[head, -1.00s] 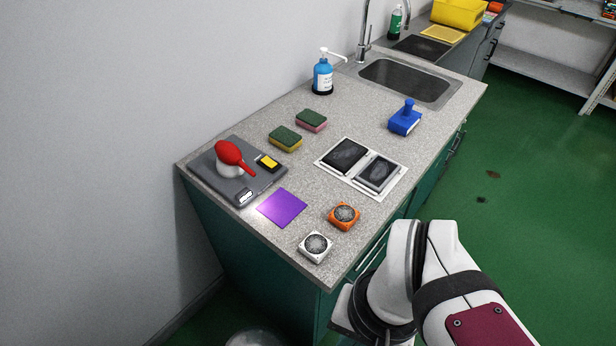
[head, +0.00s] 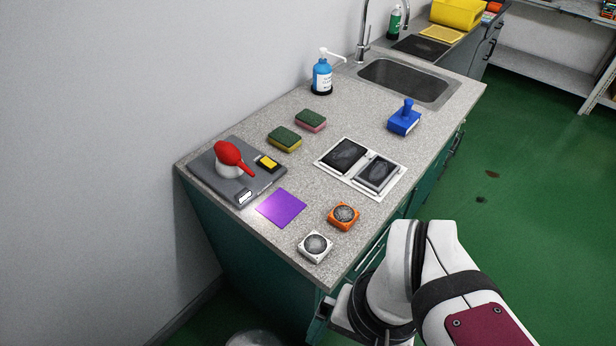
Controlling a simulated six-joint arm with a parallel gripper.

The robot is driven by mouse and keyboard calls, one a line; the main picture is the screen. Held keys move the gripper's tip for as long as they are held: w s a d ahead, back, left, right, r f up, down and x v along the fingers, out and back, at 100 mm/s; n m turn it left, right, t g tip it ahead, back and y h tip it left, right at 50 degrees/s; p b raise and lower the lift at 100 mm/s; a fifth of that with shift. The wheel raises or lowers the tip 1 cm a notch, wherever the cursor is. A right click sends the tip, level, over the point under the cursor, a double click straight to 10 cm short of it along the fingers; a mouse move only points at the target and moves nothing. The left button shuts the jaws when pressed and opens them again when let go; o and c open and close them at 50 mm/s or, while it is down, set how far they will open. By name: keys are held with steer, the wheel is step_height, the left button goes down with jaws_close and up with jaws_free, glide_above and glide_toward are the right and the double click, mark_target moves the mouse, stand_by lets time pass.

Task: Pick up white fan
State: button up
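The white fan (head: 316,246) is a small square block with a grey round grille. It lies flat near the front edge of the countertop. An orange fan (head: 344,215) of like shape lies just behind it to the right, with a small space between them. My arm comes in at the lower right, beside the counter. Only a dark part of my gripper (head: 335,315) seems to show, low by the counter's front corner and apart from the white fan. Its fingertips are hidden or too unclear to tell their state.
A purple square (head: 282,207) lies left of the fans. A grey scale (head: 222,184) bears a red-topped white object (head: 230,158). A two-pad white tray (head: 397,186), sponges (head: 285,139), a blue block (head: 404,121) and a soap bottle (head: 322,77) stand farther back. The counter (head: 375,225) ends close to the fans.

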steer(key=n, duration=0.1)
steer(key=n+t+h, duration=0.9)
steer(key=n+h, duration=0.3)
steer(key=n, duration=1.9)
glide_toward(315, 245)
steer(key=shift+n+t+y, duration=0.3)
steer(key=shift+y, duration=0.1)
steer(key=x, duration=1)
steer(key=shift+s+d, duration=0.2)
steer(key=shift+d, duration=0.15)
steer(key=c, duration=1.3)
